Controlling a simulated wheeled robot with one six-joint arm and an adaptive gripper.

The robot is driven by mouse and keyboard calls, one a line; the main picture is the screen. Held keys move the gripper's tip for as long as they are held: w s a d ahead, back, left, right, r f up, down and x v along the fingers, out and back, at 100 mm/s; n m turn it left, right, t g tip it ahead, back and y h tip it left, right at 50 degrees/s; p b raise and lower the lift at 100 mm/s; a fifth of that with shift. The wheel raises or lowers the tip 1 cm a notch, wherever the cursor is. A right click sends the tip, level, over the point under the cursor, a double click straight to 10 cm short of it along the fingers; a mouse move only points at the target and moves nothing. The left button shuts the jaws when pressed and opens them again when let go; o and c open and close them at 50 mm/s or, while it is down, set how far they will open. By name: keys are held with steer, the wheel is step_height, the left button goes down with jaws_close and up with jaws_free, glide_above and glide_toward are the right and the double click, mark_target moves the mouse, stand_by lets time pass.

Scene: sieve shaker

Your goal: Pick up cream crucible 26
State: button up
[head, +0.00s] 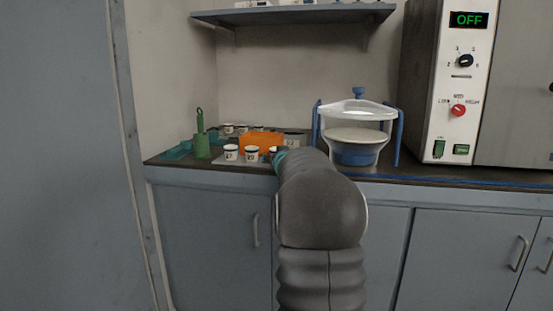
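Small cream crucibles with dark rims and number labels stand on the counter at the left of the head view. One stands at the left (231,153) and another beside it (252,154). A third (273,149) is partly hidden by the end of my arm. The numbers are too small to read surely, so I cannot tell which is crucible 26. My arm reaches forward over the counter edge. Of my gripper (279,158), only a teal bit seems to show by the third crucible; its fingers and any hold are hidden.
An orange block (262,140) stands behind the crucibles, with more small pots (228,129) behind. A green holder (201,145) and teal tray (176,151) are left. A lidded glass vessel with blue posts (357,134) stands right of my arm. A shelf (295,14) hangs above.

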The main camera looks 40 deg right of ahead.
steer(key=shift+w+d, duration=0.1)
steer(key=shift+w, duration=0.1)
steer(key=c, duration=1.3)
steer(key=shift+o, duration=0.2)
